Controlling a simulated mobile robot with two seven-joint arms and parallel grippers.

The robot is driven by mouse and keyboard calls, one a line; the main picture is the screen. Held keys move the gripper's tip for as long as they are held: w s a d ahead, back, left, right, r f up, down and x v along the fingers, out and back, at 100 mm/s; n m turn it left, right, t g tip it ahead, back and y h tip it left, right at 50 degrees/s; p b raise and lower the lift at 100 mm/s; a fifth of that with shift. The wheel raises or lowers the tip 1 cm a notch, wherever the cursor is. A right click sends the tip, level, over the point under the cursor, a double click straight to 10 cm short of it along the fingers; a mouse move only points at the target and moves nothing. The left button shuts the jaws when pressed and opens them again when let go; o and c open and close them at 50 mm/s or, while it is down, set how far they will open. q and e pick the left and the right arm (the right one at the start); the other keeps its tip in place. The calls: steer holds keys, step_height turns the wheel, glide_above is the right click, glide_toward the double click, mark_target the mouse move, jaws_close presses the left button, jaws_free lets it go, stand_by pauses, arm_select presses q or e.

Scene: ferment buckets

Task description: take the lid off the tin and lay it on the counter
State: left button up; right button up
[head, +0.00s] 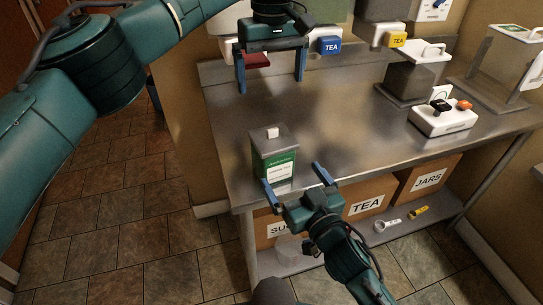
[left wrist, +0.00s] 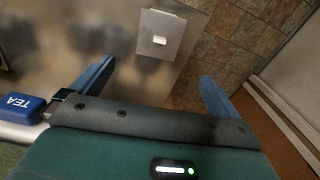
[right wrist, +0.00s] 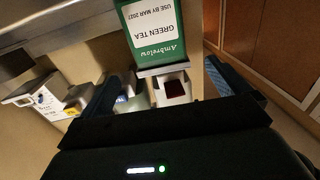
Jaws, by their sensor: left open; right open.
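The tin (head: 275,165) is a green box with a white label reading "GREEN TEA" in the right wrist view (right wrist: 150,30). It stands upright near the counter's (head: 350,125) front left edge. Its grey lid (head: 285,136), with a white knob (head: 273,132), is on top; the left wrist view shows the lid from above (left wrist: 150,24). My left gripper (head: 270,86) is open and empty, above and behind the tin, fingers pointing down. My right gripper (head: 292,174) is open in front of the tin, its fingers toward it. I cannot tell whether they touch it.
At the back stand dispensers with blue (head: 329,46) and yellow (head: 398,40) TEA labels. A white box with an orange knob (head: 443,117) is at the right. Labelled cartons (head: 366,203) sit on the shelf below. The counter right of the tin is clear.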

mark_target(271, 145)
steer(key=x, duration=1.2)
steer(key=shift+w, duration=0.15)
steer(key=shift+c, duration=0.6)
